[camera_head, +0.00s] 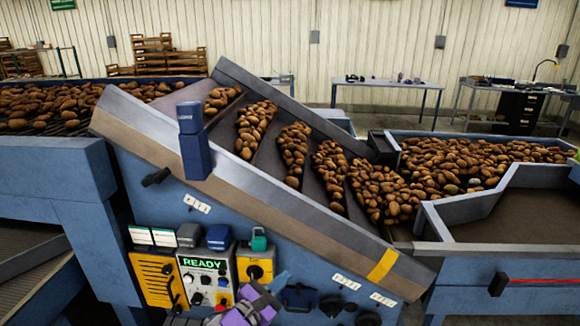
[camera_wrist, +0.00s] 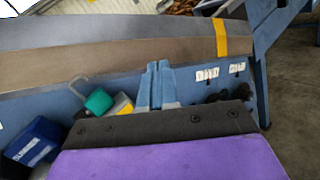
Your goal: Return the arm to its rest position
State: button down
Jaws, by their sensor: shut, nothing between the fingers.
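My gripper (camera_head: 280,279) shows at the bottom of the head view, low in front of the grader's control panel, with part of my purple arm below it. In the wrist view its two blue-grey fingers (camera_wrist: 158,68) stand together and hold nothing. The purple body of my wrist fills the bottom of that view. The fingertips overlap the blue panel face in the picture; I cannot tell how much gap there is.
The control box (camera_head: 205,282) reads READY, beside a teal padlock (camera_head: 259,243) and a blue block (camera_head: 218,237). A sloped conveyor wall (camera_head: 260,190) rises above my gripper. Potatoes (camera_head: 385,190) lie on the conveyor. Workbenches (camera_head: 390,84) stand behind.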

jog(key=s+d+r+m+g+h, duration=0.1)
jog(key=s+d+r+m+g, duration=0.25)
jog(key=d, duration=0.45)
jog(key=s+d+r+m+g+h, duration=0.1)
jog(key=s+d+r+m+g, duration=0.15)
jog(key=d+m+g, duration=0.35)
jog(key=s+d+r+m+g+h, duration=0.1)
jog(key=s+d+r+m+g, duration=0.2)
jog(key=d, duration=0.6)
jog(key=s+d+f+m+g+y, duration=0.1)
jog(key=s+d+m+g+y, duration=0.15)
jog(key=s, duration=0.45)
jog(key=s+d+f+m+g+y, duration=0.1)
jog(key=s+d+f+m+y, duration=0.2)
jog(key=s, duration=0.4)
jog(key=s+a+m+y, duration=0.6)
jog(key=s+a+y, duration=0.3)
jog(key=s, duration=0.5)
jog(key=a, duration=0.2)
jog(key=shift+s+a+f, duration=0.25)
jog(key=shift+s+a, duration=0.05)
jog(key=shift+s, duration=0.1)
